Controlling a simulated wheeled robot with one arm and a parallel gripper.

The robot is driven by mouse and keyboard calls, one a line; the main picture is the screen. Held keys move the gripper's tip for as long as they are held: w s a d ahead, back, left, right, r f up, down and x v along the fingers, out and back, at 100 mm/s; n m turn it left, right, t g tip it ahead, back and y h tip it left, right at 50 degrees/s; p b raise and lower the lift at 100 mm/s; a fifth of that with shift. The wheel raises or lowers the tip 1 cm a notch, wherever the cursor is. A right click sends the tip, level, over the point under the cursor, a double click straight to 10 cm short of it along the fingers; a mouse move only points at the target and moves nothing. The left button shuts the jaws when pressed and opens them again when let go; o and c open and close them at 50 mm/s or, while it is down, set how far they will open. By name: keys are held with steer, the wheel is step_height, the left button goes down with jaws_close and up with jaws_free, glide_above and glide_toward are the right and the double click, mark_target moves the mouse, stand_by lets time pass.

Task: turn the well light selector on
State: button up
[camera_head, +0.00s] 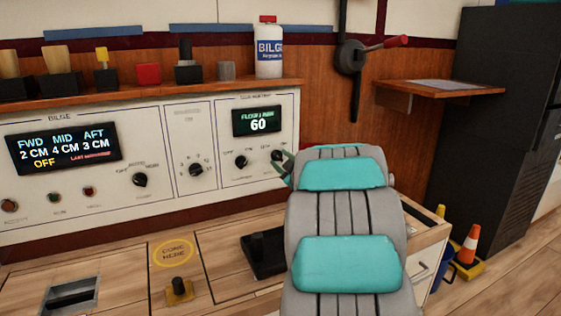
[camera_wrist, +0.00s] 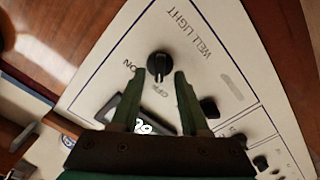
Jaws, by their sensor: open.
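The well light selector (camera_wrist: 158,64) is a round black knob on the white panel, with "ON" and "OFF" printed beside it. Its ridge appears to point toward "OFF". My gripper (camera_wrist: 160,74) is open, with its two green fingertips on either side of the knob's lower edge in the wrist view. Nothing is held; whether the fingers touch the knob I cannot tell. In the head view my gripper (camera_head: 284,166) is at the panel's right end, partly covering that knob (camera_head: 277,155), and my arm hides the area below.
Another black knob (camera_wrist: 208,107) and the display reading 60 (camera_head: 258,121) are close by on the panel. A wooden ledge (camera_head: 215,88) above carries a bilge bottle (camera_head: 268,50) and several small items. A lever with a red handle (camera_head: 385,44) is on the wall to the right.

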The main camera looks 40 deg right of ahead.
steer(key=shift+w+d, duration=0.1)
steer(key=shift+w, duration=0.2)
jaws_close()
stand_by(0.5)
